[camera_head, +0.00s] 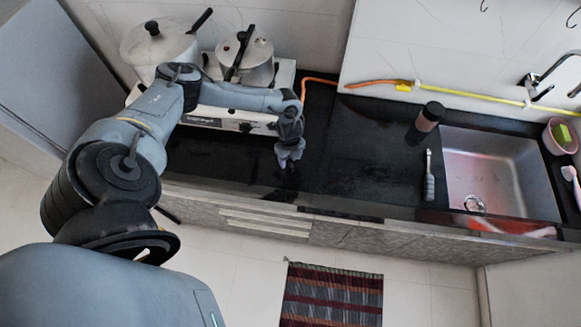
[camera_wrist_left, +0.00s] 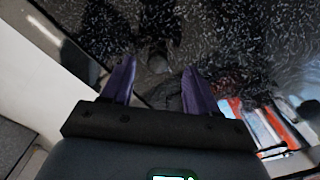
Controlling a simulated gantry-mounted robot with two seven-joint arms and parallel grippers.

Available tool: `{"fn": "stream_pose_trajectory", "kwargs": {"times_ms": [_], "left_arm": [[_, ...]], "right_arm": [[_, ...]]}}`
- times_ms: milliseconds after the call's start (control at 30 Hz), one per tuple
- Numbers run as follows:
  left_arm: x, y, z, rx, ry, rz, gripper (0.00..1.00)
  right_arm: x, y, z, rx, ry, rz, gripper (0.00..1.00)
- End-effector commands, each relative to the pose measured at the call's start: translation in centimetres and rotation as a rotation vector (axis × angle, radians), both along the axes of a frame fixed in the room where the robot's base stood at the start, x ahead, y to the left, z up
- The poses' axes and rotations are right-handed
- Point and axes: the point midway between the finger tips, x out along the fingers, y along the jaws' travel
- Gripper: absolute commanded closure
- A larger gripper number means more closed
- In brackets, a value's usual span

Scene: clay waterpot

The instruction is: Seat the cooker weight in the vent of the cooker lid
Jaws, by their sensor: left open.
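The pressure cooker (camera_head: 257,72) stands on the stove at the back, its metal cooker lid (camera_head: 232,47) crossed by a long black handle. The vent is too small to make out. My left gripper (camera_head: 290,161) is low over the black counter, right of the stove and well apart from the lid. In the left wrist view its two purple fingers (camera_wrist_left: 158,72) are open. A small dark shape (camera_wrist_left: 158,60) shows on the counter around the gap between the fingertips; it may be the cooker weight, but I cannot tell. My right gripper is not in view.
A large pot (camera_head: 160,48) stands left of the cooker on the white stove (camera_head: 208,113). An orange hose (camera_head: 320,80) runs along the back. The counter's middle (camera_head: 365,140) is clear.

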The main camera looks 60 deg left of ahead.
Motion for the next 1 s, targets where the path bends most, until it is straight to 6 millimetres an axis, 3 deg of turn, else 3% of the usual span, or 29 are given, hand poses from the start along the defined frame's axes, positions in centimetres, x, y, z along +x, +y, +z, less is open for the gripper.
{"fn": "stream_pose_trajectory", "kwargs": {"times_ms": [300,633,1000], "left_arm": [[-0.1,-0.6,-3.8,0.0,0.002,0.0,0.4],[-0.1,-0.5,-4.3,0.001,0.001,-0.001,0.4],[-0.1,-0.5,-4.2,0.001,0.001,-0.001,0.97]], "right_arm": [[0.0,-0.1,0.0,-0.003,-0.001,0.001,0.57],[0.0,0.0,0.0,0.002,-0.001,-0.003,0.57],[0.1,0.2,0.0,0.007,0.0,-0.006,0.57]]}}
